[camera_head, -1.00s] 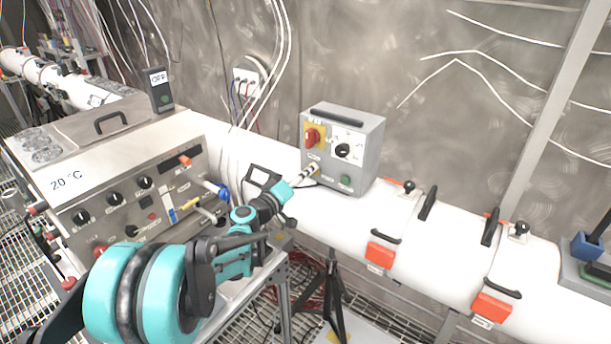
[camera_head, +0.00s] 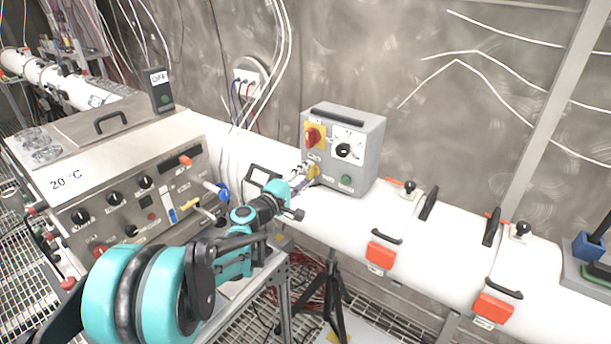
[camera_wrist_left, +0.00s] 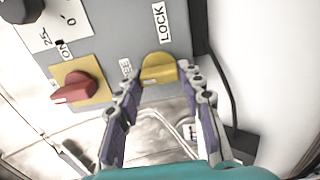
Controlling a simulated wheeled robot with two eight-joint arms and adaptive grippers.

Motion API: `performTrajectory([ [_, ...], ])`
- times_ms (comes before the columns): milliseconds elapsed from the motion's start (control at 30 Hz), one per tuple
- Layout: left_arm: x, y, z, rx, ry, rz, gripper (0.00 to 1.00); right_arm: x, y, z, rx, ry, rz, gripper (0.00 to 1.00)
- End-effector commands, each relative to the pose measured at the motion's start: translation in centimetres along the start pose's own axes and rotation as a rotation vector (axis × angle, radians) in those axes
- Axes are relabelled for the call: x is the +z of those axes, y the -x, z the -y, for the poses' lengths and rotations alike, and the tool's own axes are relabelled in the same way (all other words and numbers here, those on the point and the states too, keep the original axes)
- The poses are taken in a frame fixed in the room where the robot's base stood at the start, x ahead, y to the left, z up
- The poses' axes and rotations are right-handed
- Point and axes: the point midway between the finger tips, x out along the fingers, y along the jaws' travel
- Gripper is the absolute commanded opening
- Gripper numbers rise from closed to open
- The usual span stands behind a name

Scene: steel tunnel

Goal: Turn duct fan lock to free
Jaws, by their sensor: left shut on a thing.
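The grey duct fan control box (camera_head: 367,150) stands on the white duct. Its yellow lock knob (camera_head: 314,171) is low on the front face. In the left wrist view the yellow knob (camera_wrist_left: 159,70) lies between my two fingertips, below the LOCK label (camera_wrist_left: 161,22). A second label left of the knob is partly hidden by a finger; only its last letters show. My left gripper (camera_head: 304,178) is shut on the knob, with a finger on each side (camera_wrist_left: 158,80). My right gripper is not in view.
A red switch (camera_head: 313,136) on a yellow plate, a black dial (camera_head: 344,150) and a green button (camera_head: 347,180) share the box's face. A steel instrument box (camera_head: 120,190) stands left of my arm. Orange duct clamps (camera_head: 381,252) lie to the right.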

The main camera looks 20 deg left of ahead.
Motion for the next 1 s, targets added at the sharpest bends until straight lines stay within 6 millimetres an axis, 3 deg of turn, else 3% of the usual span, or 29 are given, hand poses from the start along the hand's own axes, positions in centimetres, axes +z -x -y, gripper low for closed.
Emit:
performTrajectory([
  [467, 0.0, 0.0, 0.0, 0.0, 0.016, 0.0, 0.09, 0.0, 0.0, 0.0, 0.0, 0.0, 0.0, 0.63],
  [500, 0.0, 0.0, 0.1, 0.0, 0.016, 0.0, 0.4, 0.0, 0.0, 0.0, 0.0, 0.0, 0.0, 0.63],
  [567, 0.0, 0.0, 0.0, 0.0, 0.016, 0.0, 0.56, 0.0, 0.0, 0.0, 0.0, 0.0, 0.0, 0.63],
  [867, 0.0, 0.0, 0.0, 0.0, 0.015, 0.0, 0.59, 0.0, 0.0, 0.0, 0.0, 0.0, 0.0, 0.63],
  [1000, -0.1, 1.0, 0.0, 0.0, 0.015, -0.002, 0.59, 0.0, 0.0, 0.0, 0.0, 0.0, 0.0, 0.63],
])
